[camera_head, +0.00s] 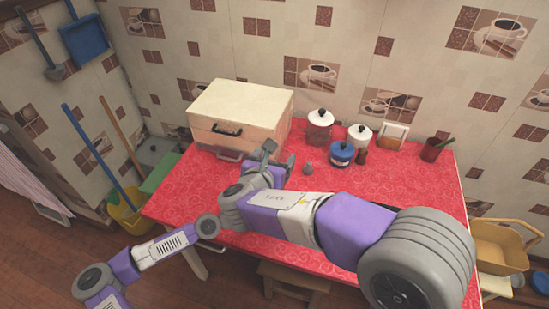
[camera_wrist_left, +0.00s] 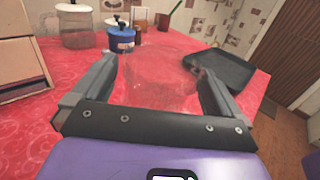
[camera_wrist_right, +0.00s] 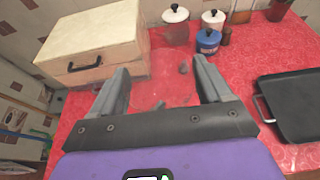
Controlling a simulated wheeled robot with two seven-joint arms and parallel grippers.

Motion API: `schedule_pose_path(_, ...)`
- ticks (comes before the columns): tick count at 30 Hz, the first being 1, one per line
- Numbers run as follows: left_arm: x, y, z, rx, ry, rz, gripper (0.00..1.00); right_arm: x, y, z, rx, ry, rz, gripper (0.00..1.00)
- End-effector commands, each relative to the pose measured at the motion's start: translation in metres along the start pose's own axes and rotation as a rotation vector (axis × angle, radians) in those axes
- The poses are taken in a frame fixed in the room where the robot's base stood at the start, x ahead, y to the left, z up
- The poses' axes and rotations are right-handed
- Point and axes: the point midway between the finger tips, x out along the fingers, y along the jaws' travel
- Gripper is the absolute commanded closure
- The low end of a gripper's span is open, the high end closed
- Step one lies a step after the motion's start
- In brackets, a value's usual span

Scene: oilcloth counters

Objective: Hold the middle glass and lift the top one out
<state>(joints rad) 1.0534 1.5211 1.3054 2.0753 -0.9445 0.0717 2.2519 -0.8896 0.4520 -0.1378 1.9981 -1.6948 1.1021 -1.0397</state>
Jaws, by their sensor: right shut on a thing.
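My right gripper (camera_head: 277,156) is over the red table (camera_head: 400,190) in the head view, in front of the wooden box. In the right wrist view my right gripper (camera_wrist_right: 160,84) is shut on a clear, barely visible glass (camera_wrist_right: 160,96). In the left wrist view the fingers of my left gripper (camera_wrist_left: 158,75) stand wide apart. A faint clear glass (camera_wrist_left: 160,88) shows between or beyond them; I cannot tell contact. The glasses are so transparent that I cannot tell top, middle and bottom apart. In the head view my right arm hides most of that area.
A wooden box (camera_head: 240,110) stands at the back left. Lidded jars, including a blue one (camera_head: 342,153), stand at the back wall. A small grey object (camera_head: 308,168) stands near the right gripper. A dark tray (camera_wrist_right: 290,100) lies at right.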

Motion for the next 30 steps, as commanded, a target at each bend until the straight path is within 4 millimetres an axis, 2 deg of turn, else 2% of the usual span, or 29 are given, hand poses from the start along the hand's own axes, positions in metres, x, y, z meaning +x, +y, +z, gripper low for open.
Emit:
schedule_pose_path(8,-0.008,0.001,0.000,-0.002,0.000,0.003,0.00,0.000,0.000,0.000,0.001,-0.001,0.000,0.79)
schedule_pose_path(11,-0.021,0.001,-0.001,-0.004,0.000,0.005,0.00,0.000,0.000,0.000,0.001,-0.001,0.000,0.79)
schedule_pose_path(21,-0.088,0.001,-0.001,-0.002,0.000,0.006,0.00,0.000,0.000,0.000,0.001,-0.001,0.000,0.79)
schedule_pose_path(25,-0.106,0.001,0.000,-0.001,0.001,0.004,0.00,0.000,0.000,0.000,0.001,-0.001,0.000,0.79)
schedule_pose_path(30,-0.118,0.000,0.000,0.000,0.000,0.001,0.00,0.000,0.000,0.000,0.001,-0.001,0.000,0.79)
